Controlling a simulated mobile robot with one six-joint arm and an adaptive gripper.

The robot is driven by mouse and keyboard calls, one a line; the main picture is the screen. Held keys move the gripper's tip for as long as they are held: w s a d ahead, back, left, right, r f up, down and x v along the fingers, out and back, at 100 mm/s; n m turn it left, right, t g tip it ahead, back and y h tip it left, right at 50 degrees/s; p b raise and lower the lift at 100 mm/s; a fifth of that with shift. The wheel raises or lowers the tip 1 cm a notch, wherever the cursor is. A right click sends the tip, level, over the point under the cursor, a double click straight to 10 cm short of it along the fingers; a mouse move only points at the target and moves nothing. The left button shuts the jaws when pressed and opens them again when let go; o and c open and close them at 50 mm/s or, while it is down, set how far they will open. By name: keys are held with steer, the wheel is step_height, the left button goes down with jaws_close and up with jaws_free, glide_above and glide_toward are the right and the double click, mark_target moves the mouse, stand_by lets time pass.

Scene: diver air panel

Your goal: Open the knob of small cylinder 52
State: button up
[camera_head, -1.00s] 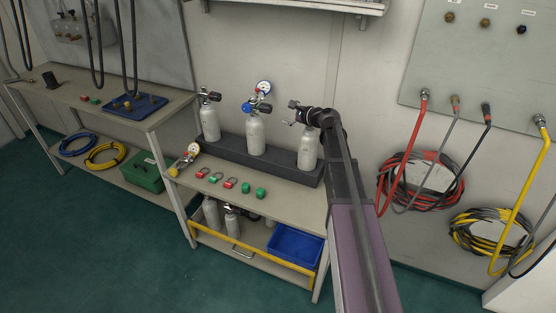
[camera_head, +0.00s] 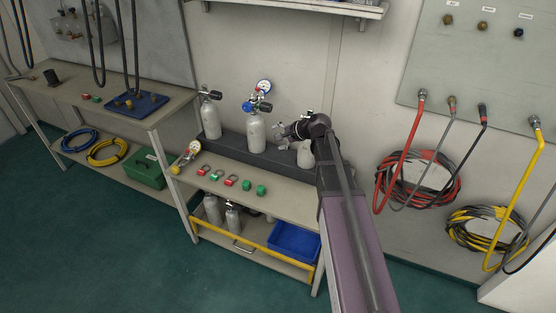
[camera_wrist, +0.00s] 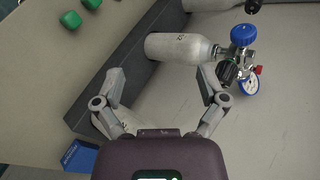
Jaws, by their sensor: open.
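Three pale grey cylinders stand upright in a dark rack (camera_head: 222,147) on the bench. The left cylinder (camera_head: 211,122) has a black knob (camera_head: 210,95). The middle cylinder (camera_head: 256,134) has a blue knob, a black knob (camera_head: 263,107) and a gauge (camera_head: 264,86). The right cylinder (camera_head: 305,156) is partly hidden behind my gripper. No number is readable, so I cannot tell which is 52. My gripper (camera_head: 280,130) is open and empty, between the middle and right cylinders.
Several red and green items (camera_head: 231,180) lie at the bench front, with a second gauge (camera_head: 194,148) at its left end. Below are more cylinders (camera_head: 212,210) and a blue bin (camera_head: 292,243). Hoses hang on the right wall. The wall behind the cylinders is clear.

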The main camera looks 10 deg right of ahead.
steer(key=s+a+f+n+g+h+p, duration=0.2)
steer(key=s+n, duration=0.3)
steer(key=s, duration=0.5)
steer(key=shift+s+a+n+g, duration=0.2)
steer(key=shift+n+g, duration=0.1)
steer(key=shift+g, duration=0.6)
